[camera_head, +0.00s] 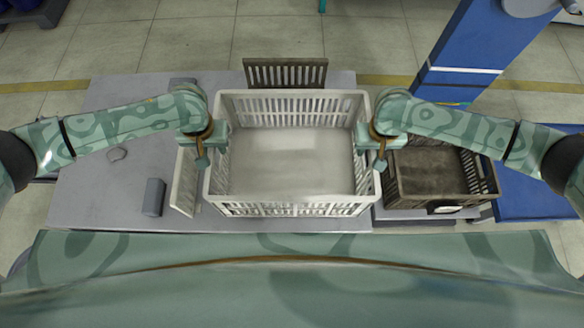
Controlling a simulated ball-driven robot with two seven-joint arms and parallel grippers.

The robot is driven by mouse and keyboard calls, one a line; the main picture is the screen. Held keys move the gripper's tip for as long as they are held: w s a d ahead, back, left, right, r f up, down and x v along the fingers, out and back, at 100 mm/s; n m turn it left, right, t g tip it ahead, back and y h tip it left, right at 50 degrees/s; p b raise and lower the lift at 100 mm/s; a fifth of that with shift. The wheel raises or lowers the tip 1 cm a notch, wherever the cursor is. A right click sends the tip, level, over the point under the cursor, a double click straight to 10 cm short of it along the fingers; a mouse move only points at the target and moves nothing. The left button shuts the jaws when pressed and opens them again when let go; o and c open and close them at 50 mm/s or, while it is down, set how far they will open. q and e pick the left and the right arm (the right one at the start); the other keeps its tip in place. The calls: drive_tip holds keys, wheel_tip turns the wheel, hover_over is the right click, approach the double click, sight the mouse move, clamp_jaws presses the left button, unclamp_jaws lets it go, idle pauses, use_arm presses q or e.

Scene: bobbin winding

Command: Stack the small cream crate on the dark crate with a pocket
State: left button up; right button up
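The cream crate (292,209) with slatted walls is in the middle of the view, empty and upright. I cannot tell whether it rests on the table or is held just above it. My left gripper (208,148) is at its left wall and my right gripper (372,148) at its right wall, both at rim height. Their fingertips are small and partly hidden, so I cannot tell whether they are closed on the rim. The dark crate (437,202), open and seemingly empty, stands to the right of the cream crate; my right arm covers part of its far side.
A dark slatted panel (285,73) stands behind. A blue column (478,55) rises behind the dark crate.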

use_arm(q)
drive_tip(key=shift+d, duration=0.2)
use_arm(e)
drive_tip(key=shift+a, duration=0.2)
use_arm(q)
drive_tip(key=r, duration=1.1)
drive_tip(key=shift+s+r, duration=0.2)
drive_tip(key=shift+r, duration=0.25)
use_arm(e)
drive_tip(key=r, duration=1.2)
drive_tip(key=shift+s, duration=0.25)
use_arm(q)
drive_tip(key=shift+s, duration=0.1)
